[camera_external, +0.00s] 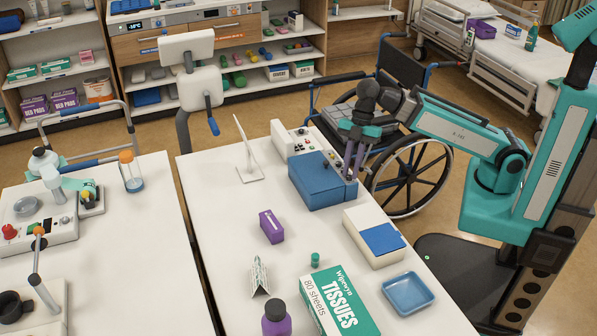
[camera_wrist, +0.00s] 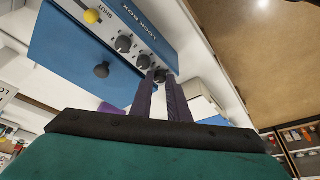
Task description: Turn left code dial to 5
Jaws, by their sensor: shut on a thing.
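The blue lock box (camera_external: 318,186) stands on the white table. In the wrist view its panel (camera_wrist: 150,38) carries a row of dark round dials, with a yellow knob (camera_wrist: 92,16) marked SHUT beyond one end. My gripper (camera_external: 349,176) is at the box's right side in the external view. Its fingers (camera_wrist: 160,84) are closed around the left code dial (camera_wrist: 160,74), the end dial farthest from the yellow knob. The fingers partly cover this dial, and its setting is not readable. Two other dials, a middle one (camera_wrist: 143,62) and a far one (camera_wrist: 123,44), are free.
A white box with a blue top (camera_external: 375,239), a blue tray (camera_external: 407,293), a tissue box (camera_external: 340,300) and a purple box (camera_external: 271,227) stand on the table nearby. A white control unit (camera_external: 290,140) is behind the lock box. A wheelchair (camera_external: 412,177) stands beyond the table edge.

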